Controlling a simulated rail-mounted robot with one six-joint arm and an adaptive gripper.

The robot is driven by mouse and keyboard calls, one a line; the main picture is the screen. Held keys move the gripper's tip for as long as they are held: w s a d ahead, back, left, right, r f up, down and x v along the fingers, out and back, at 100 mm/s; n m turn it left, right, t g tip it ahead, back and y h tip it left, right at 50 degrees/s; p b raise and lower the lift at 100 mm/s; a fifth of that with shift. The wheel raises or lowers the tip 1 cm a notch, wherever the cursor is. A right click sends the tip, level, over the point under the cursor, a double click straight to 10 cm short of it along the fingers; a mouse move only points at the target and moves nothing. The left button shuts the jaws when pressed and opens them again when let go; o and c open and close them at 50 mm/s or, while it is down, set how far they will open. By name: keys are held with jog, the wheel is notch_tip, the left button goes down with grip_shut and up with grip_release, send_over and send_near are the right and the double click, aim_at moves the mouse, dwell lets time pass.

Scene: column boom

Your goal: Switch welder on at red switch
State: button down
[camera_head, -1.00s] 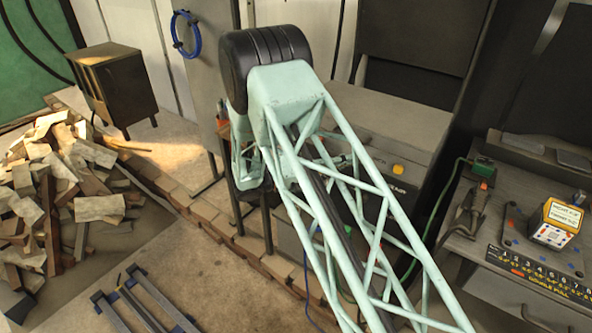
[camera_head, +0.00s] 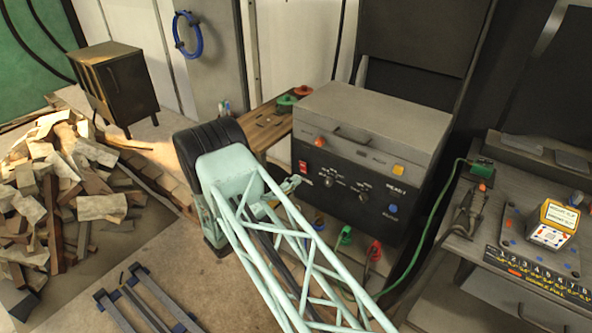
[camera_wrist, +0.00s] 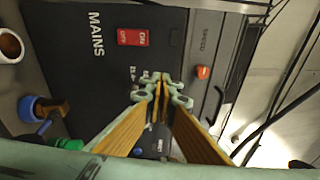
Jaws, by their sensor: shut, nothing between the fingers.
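The welder (camera_head: 370,150) is a dark box with a grey top, standing at the centre right in the head view. Its red switch (camera_head: 303,166) is at the left of the front panel. In the wrist view the red switch (camera_wrist: 133,37) shows ON and OFF lettering next to the word MAINS, and it is uncovered. My gripper (camera_wrist: 160,84) is shut and empty, its fingertips pointing toward the panel, below the switch in that picture. In the head view my gripper (camera_head: 287,186) is partly hidden by my arm, just below and left of the switch. I see no contact with the switch.
An orange round knob or lamp (camera_wrist: 203,72) sits right of the fingertips in the wrist view. Blue (camera_wrist: 30,107) and green connectors are at the left. Cables and a red plug (camera_head: 374,250) lie below the welder. A bench with a keypad box (camera_head: 555,224) stands right.

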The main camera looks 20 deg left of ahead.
aim_at(302, 164)
jog(key=s+a+f+n+t+y, duration=0.1)
jog(key=s+a+f+n+y, duration=0.1)
jog(key=a+f, duration=0.3)
jog(key=shift+s+a+n+y, duration=0.4)
jog(key=shift+s+a+n, duration=0.1)
jog(key=shift+n, duration=0.1)
jog(key=shift+w, duration=0.15)
jog(key=shift+b+x, duration=0.75)
jog(key=shift+x, duration=6.1)
jog(key=shift+r, duration=0.25)
jog(key=shift+w+d+r+p, duration=0.15)
jog(key=shift+w+r+p, duration=0.15)
jog(key=shift+p, duration=0.25)
jog(key=shift+w+d+g, duration=0.1)
jog(key=shift+w+g, duration=0.1)
jog(key=shift+g, duration=0.2)
jog(key=shift+f, duration=0.2)
jog(key=shift+s+r, duration=0.1)
jog(key=shift+s, duration=0.1)
